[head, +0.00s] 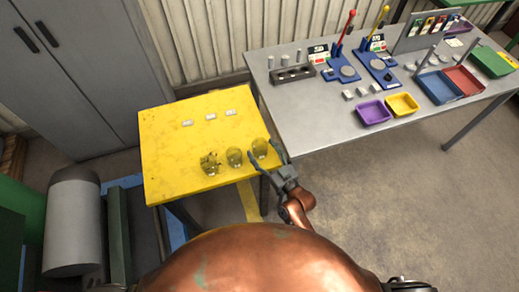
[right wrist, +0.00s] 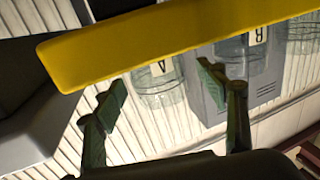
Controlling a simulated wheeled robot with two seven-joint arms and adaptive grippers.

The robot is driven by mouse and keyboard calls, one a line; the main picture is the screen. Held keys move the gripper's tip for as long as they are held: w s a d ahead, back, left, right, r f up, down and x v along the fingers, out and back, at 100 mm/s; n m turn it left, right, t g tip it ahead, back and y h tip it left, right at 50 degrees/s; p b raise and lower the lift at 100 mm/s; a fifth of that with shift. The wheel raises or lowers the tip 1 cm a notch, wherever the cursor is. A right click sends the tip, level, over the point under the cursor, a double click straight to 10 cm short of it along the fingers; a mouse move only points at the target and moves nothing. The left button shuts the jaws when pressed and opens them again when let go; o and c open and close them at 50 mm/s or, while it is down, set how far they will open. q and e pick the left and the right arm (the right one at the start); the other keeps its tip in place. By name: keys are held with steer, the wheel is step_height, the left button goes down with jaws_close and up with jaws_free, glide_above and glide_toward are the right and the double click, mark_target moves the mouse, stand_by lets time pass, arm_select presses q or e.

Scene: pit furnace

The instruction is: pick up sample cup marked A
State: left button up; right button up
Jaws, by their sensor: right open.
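Three clear glass cups stand in a row near the front edge of the yellow table. The right wrist view is upside down; the cup with an A label (right wrist: 163,88) shows there between my fingers and beyond them, with the cup marked B (right wrist: 240,62) beside it. In the head view the A cup matches the rightmost cup (head: 260,148); labels there are too small to read. My right gripper (head: 269,157) is open, at the table's right front corner, its fingers pointing towards that cup. It also shows in the wrist view (right wrist: 163,90). My left gripper is out of view.
The yellow table (head: 165,145) has three small white tags (head: 211,116) behind the cups and clear room between. A grey workbench (head: 300,120) with trays and tools stands to the right. A grey cabinet (head: 80,80) stands behind left.

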steer(key=x, duration=0.2)
steer(key=shift+w+a+f, duration=0.1)
steer(key=shift+w, duration=0.15)
steer(key=shift+c, duration=0.5)
steer(key=c, duration=1.1)
